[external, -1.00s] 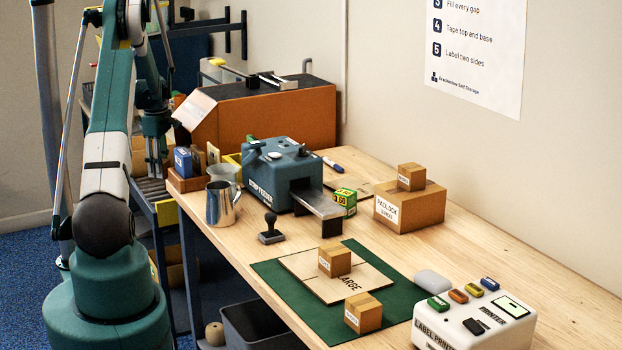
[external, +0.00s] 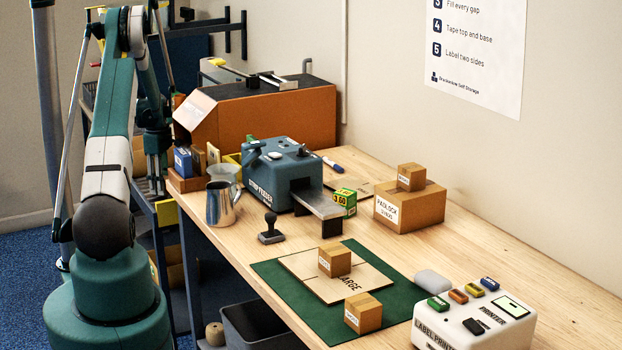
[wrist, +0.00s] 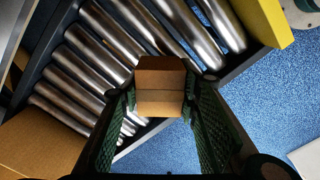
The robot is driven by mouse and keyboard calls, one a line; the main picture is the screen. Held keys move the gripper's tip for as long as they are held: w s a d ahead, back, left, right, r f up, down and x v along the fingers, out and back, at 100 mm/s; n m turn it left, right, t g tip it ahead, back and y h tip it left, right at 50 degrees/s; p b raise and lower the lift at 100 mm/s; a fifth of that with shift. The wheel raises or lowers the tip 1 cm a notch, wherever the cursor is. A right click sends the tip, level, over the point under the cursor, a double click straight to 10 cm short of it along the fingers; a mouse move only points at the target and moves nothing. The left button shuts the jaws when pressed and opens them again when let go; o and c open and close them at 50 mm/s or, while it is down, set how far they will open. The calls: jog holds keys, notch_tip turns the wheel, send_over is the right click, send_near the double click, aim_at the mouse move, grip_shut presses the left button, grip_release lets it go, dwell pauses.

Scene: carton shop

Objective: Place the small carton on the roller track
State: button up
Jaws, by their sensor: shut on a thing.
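A small brown carton (wrist: 160,78) is between my gripper's two fingers (wrist: 160,100) in the wrist view. The gripper is shut on it. The roller track (wrist: 88,60), with steel rollers in a dark frame, lies beyond the carton. The carton appears near the track's right side rail, and I cannot tell whether it touches the rollers. In the external view my gripper (external: 155,170) is low over the track (external: 147,187) at the left of the bench. The held carton cannot be made out there.
A yellow piece (wrist: 255,20) sits at the track's edge, with blue floor beyond. A brown carton surface (wrist: 45,138) is at lower left. An orange box (external: 185,182) of supplies stands beside the track. Other small cartons (external: 334,262) rest on the bench.

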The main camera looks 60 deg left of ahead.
jog(key=shift+f, duration=0.55)
jog(key=shift+f, duration=0.2)
jog(key=o, duration=0.9)
jog(key=shift+r, duration=0.15)
notch_tip(320, 180, up, 12)
jog(key=shift+r+p, duration=0.1)
jog(key=shift+p, duration=0.3)
